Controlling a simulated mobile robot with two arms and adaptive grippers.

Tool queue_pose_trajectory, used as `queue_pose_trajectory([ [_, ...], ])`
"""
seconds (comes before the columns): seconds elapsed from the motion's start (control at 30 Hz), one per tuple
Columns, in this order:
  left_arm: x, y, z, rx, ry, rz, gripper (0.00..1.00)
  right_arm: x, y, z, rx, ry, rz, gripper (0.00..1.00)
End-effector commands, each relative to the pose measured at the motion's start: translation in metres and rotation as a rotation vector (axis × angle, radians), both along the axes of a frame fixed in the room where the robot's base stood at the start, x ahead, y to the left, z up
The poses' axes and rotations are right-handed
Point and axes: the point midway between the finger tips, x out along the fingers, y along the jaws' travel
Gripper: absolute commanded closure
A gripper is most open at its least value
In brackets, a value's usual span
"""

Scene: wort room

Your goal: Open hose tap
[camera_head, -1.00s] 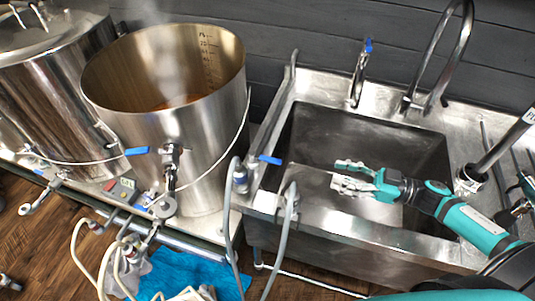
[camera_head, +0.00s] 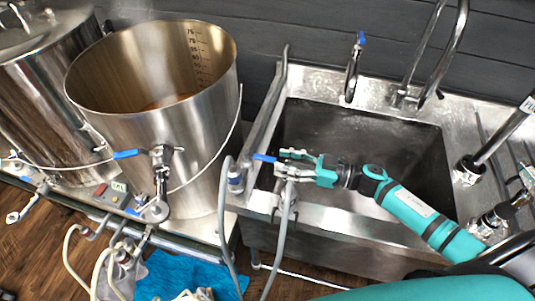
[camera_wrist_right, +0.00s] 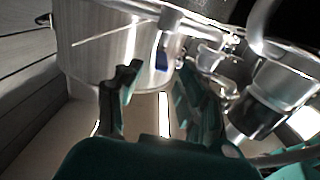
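The hose tap's blue lever (camera_head: 264,157) is at the left rim of the sink, above the grey hoses. Its metal fitting (camera_head: 236,180) stands just to the left. My right gripper (camera_head: 283,162) is right beside the lever, on its right side, with its fingers pointing left. In the right wrist view the two dark fingers (camera_wrist_right: 160,80) are spread apart with nothing clearly between them. A small blue patch (camera_wrist_right: 162,55) shows beyond the fingertips and looks like the lever. Whether a finger touches the lever cannot be told. My left gripper is not in view.
A large open steel kettle (camera_head: 160,140) with a blue-handled valve stands left of the sink. The steel sink (camera_head: 310,120) lies under my right arm. A sink faucet (camera_head: 352,75) rises behind it. Grey hoses (camera_head: 284,225) hang at the sink's front left corner.

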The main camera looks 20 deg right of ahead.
Motion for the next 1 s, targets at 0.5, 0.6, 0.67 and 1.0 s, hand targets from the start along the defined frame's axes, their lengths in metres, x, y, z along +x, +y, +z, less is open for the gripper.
queue_pose_trajectory([
  [0.5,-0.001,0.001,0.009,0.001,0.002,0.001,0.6,0.029,0.043,0.0,0.0,0.0,-0.001,0.61],
  [0.6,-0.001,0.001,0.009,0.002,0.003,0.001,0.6,0.029,0.043,-0.001,-0.001,0.001,-0.001,0.61],
  [0.67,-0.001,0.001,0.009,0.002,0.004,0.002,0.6,0.029,0.042,-0.001,-0.001,0.001,-0.001,0.61],
  [1.0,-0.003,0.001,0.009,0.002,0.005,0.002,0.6,0.029,0.042,-0.001,-0.001,0.001,-0.001,1.0],
])
